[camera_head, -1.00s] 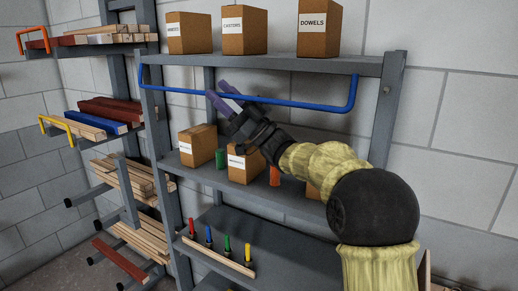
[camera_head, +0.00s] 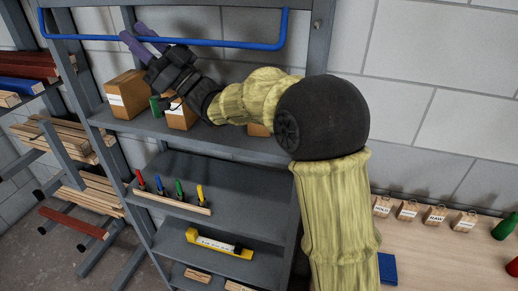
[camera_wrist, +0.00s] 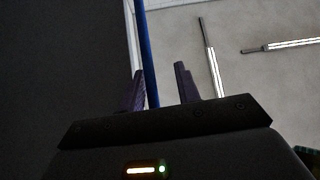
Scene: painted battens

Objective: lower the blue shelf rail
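The blue shelf rail (camera_head: 215,43) runs across the top of the head view in front of the grey shelf unit. Its ends turn upward at both sides. My gripper (camera_head: 131,31) reaches it left of its middle, with two purple fingers at the rail. In the wrist view, the rail (camera_wrist: 149,60) passes between the two fingertips of my gripper (camera_wrist: 160,78). It lies close to the left finger, with a clear gap to the right finger. The fingers are apart, so the gripper is open around the rail. Whether the left finger touches it I cannot tell.
Cardboard boxes (camera_head: 127,94) and a green can (camera_head: 155,106) stand on the shelf below my gripper. Lower are a rack of coloured tools (camera_head: 172,200) and a yellow level (camera_head: 219,244). Timber racks (camera_head: 60,150) stand left; a workbench (camera_head: 440,262) is right.

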